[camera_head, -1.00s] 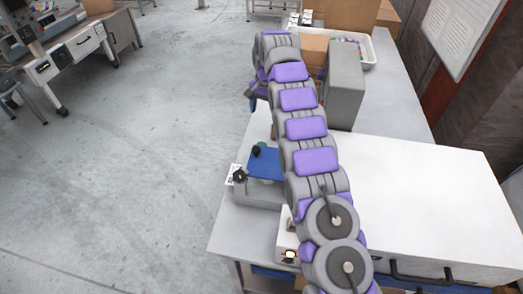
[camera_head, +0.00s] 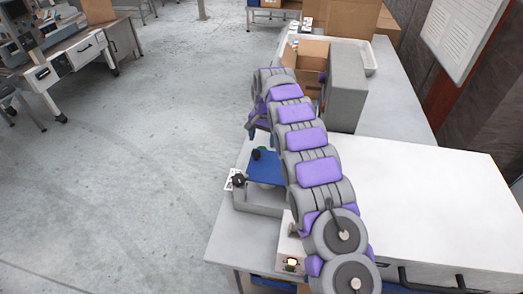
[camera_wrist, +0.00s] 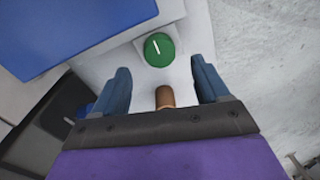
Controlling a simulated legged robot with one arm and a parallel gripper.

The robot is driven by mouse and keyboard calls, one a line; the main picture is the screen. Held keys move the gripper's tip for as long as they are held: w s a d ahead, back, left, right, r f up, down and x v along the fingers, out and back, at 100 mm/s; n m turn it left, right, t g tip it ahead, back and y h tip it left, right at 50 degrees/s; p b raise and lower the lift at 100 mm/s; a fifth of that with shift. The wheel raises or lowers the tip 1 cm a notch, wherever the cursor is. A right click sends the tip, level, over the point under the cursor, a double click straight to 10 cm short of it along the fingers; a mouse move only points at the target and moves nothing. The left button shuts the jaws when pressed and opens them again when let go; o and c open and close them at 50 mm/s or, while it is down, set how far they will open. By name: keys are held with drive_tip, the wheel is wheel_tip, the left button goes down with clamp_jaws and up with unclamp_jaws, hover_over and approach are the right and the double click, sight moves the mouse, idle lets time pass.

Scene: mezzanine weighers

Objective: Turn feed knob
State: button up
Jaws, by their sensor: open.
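A round green knob (camera_wrist: 159,48) with a white line stands on the pale top of a weigher, beside its blue plate (camera_wrist: 75,30). I cannot read which is the feed knob. My gripper (camera_wrist: 160,65) is open, its two blue fingers either side of and short of the green knob, not visibly touching it. A brown cylinder (camera_wrist: 164,97) shows between the fingers, nearer my palm.
A grey box (camera_head: 345,90) and an open cardboard box (camera_head: 308,58) stand behind my arm. A large white cabinet (camera_head: 430,200) fills the right. A small box with a lit button (camera_head: 291,264) sits near the table's front.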

sight(262, 148)
wheel_tip(262, 148, down, 6)
drive_tip(key=shift+a+r+b, duration=0.15)
drive_tip(key=shift+b, duration=0.3)
